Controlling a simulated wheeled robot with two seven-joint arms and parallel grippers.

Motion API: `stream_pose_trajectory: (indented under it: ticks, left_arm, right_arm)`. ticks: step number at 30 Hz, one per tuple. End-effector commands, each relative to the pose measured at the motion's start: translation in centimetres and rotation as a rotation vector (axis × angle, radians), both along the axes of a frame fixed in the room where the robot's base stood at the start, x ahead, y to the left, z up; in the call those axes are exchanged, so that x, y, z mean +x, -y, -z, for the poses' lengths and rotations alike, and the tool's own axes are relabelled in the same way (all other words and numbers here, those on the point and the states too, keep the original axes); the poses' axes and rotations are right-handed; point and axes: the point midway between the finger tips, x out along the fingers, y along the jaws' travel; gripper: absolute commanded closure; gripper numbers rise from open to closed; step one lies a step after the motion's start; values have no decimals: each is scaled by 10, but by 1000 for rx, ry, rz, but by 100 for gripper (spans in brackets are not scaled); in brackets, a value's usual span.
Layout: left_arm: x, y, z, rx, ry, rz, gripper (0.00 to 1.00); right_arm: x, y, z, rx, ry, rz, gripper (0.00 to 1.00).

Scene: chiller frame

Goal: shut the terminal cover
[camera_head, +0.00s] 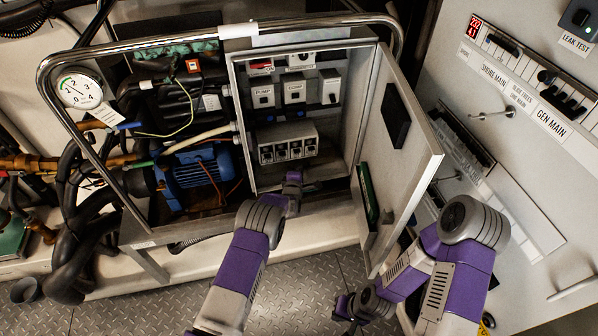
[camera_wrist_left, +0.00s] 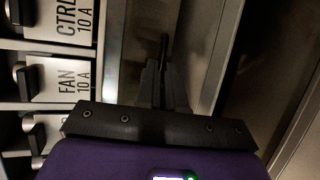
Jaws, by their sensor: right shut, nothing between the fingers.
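The grey control box (camera_head: 240,110) stands open, its hinged door (camera_head: 415,150) swung out to the right. This door is the only clearly open cover I see; I cannot tell a separate terminal cover. My left gripper (camera_head: 293,180) is inside the lower part of the box, below the breaker block (camera_head: 287,148). In the left wrist view its dark fingers (camera_wrist_left: 164,75) are together, right of the breakers labelled CTRL and FAN (camera_wrist_left: 58,80), with nothing seen between them. My right gripper (camera_head: 348,306) is shut and empty, low in front of the door's lower edge.
A metal tube rail (camera_head: 150,40) frames the chiller. A blue motor (camera_head: 200,170), hoses and a gauge (camera_head: 80,90) lie left of the box. A white switch panel (camera_head: 540,90) stands at right.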

Motion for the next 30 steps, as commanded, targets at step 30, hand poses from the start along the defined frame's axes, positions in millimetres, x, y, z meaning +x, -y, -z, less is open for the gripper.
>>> stream_pose_trajectory:
  ticks: [30]
  left_arm:
    - [5,-1,6,38,120,0,66]
  right_arm:
    - [0,0,0,0,0,0,100]
